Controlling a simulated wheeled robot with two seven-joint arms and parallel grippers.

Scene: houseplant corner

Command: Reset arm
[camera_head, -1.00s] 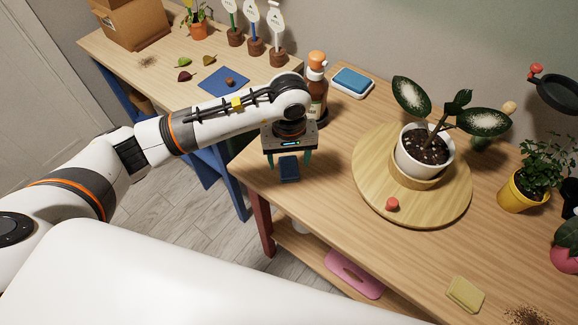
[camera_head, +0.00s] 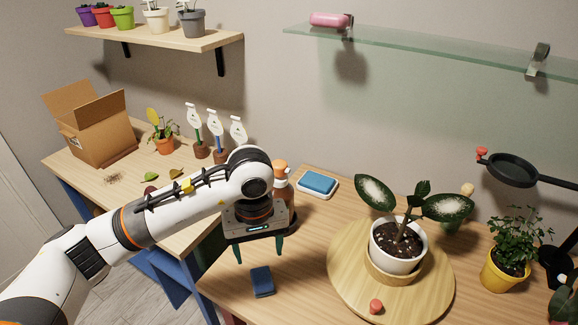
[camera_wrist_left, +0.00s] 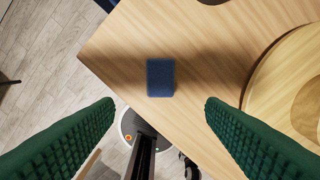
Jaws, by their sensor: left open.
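My left gripper (camera_head: 259,247) is open, its two green fingers pointing down above the front left part of the wooden table. The fingers also show wide apart in the left wrist view (camera_wrist_left: 160,106), with nothing between them. A dark blue sponge-like block (camera_head: 262,281) lies on the table below the gripper. It also shows in the left wrist view (camera_wrist_left: 160,78), near the table's corner and apart from the fingers. My right gripper is not in view.
A spray bottle (camera_head: 281,178) stands right behind my left gripper. A blue sponge in a white dish (camera_head: 318,184) lies behind. A potted plant (camera_head: 398,246) stands on a round wooden board (camera_head: 343,282) to the right. A glass shelf (camera_head: 430,55) hangs above.

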